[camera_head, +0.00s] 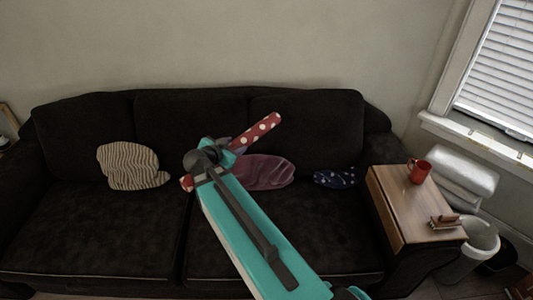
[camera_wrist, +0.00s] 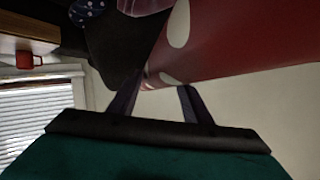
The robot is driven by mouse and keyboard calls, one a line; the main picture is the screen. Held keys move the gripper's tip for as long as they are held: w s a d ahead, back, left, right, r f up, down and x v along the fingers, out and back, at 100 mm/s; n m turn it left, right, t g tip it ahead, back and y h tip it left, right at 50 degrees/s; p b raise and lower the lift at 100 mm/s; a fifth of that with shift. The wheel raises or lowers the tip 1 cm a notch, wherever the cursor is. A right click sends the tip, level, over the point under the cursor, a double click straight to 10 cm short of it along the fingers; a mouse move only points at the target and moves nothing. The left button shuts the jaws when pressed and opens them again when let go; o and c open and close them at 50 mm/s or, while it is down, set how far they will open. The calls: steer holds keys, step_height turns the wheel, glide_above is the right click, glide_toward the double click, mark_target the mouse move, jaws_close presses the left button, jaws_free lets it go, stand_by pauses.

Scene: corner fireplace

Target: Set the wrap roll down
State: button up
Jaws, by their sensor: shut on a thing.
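The wrap roll (camera_head: 258,132) is red with white dots. It is held up in front of the sofa, tilted, with its right end higher than its left end. My gripper (camera_head: 208,160) is shut on it, left of the roll's middle, and hides part of it. In the wrist view the roll (camera_wrist: 235,45) fills the upper right, and the two dark fingers of my gripper (camera_wrist: 160,88) reach its near side. The roll's far end is out of the wrist view.
A dark sofa (camera_head: 100,220) carries a striped cushion (camera_head: 132,166), a maroon cushion (camera_head: 265,172) and a dotted navy cushion (camera_head: 336,177). A wooden side table (camera_head: 405,215) at right holds a red mug (camera_head: 419,171) and small brown items (camera_head: 446,221). A white bin (camera_head: 480,240) stands beside it.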

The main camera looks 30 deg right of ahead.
steer(key=w+a+r+n+t+y, duration=0.2)
steer(key=w+a+r+n, duration=0.1)
steer(key=a, duration=0.3)
steer(key=w+a+r+n+t+y, duration=0.2)
steer(key=w+a+r, duration=0.1)
steer(key=a, duration=0.4)
steer(key=shift+w+n+y, duration=0.15)
steer(key=shift+n+y, duration=0.15)
steer(key=shift+n, duration=0.1)
steer(key=a+r+n+y, duration=0.1)
steer(key=a, duration=0.1)
steer(key=w+a+r+n+t+y, duration=0.1)
steer(key=a+r, duration=0.1)
steer(key=w+a+r+n+y, duration=0.1)
steer(key=r+y, duration=0.1)
steer(key=shift+a+n, duration=0.3)
steer(key=shift+a, duration=0.1)
steer(key=shift+w+a+r+n+t+y, duration=0.15)
steer(key=shift+a+r+n+y, duration=0.15)
steer(key=shift+r+n+y, duration=0.2)
steer(key=shift+a+r+n+t+y, duration=0.15)
steer(key=shift+a+r+n+y, duration=0.15)
steer(key=shift+r+n+y, duration=0.15)
steer(key=shift+a, duration=0.1)
